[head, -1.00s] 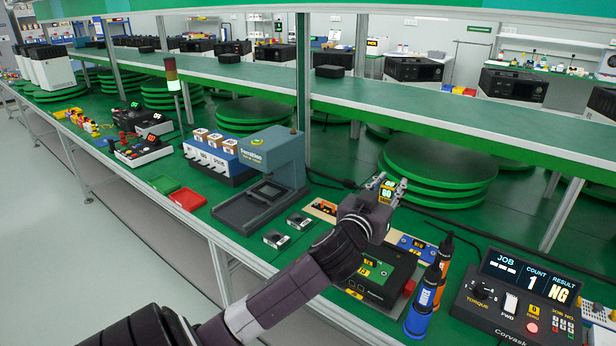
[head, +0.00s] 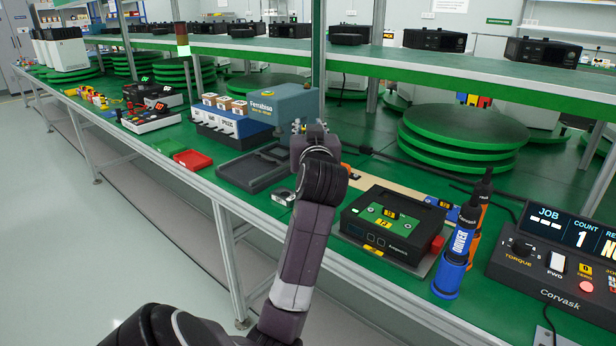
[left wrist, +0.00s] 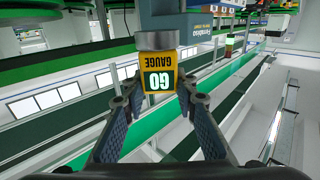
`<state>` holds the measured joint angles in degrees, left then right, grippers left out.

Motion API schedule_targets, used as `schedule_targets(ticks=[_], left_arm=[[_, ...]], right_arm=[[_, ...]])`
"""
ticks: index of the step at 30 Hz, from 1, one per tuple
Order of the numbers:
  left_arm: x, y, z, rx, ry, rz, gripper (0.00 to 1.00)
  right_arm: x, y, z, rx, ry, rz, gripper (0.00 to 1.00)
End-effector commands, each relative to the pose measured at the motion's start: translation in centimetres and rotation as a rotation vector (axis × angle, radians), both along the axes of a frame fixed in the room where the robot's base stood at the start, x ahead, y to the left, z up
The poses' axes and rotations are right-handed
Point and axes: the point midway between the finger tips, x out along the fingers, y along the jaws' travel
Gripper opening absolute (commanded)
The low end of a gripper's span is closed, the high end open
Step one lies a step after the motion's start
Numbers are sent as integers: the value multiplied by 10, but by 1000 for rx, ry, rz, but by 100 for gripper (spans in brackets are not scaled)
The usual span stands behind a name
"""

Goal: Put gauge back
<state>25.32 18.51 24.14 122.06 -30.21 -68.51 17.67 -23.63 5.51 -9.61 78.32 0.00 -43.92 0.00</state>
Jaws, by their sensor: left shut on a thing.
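The gauge (left wrist: 158,82) is a yellow block with a dark green label reading GO GAUGE, upside down in the left wrist view. My left gripper (left wrist: 155,105) is shut on it, with a fingertip at each side of the block. In the head view my left gripper (head: 310,128) is raised over the bench, in front of the blue-grey Ferrabiso press (head: 285,103). The gauge is hidden behind my gripper there. A tan strip (head: 385,185) lies on the bench to the right of my wrist, partly covered. My right gripper is not in view.
A dark tray (head: 250,170) and a red tray (head: 193,159) lie left. The shelf (head: 450,70) runs behind.

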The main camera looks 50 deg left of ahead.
Motion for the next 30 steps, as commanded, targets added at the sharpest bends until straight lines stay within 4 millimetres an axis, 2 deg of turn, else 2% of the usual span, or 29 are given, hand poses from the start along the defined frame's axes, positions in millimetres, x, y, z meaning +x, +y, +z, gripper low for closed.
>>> schedule_targets(ticks=[5,8,21,25,30], left_arm=[[-4,4,-20,2,1,13,0],[-4,4,-42,2,5,12,0],[-4,3,-136,2,3,11,0],[-4,3,-155,2,1,11,0],[-4,3,-166,2,-2,11,0]], right_arm=[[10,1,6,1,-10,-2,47],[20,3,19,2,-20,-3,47],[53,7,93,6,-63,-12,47],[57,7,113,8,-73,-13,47],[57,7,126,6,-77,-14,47]])
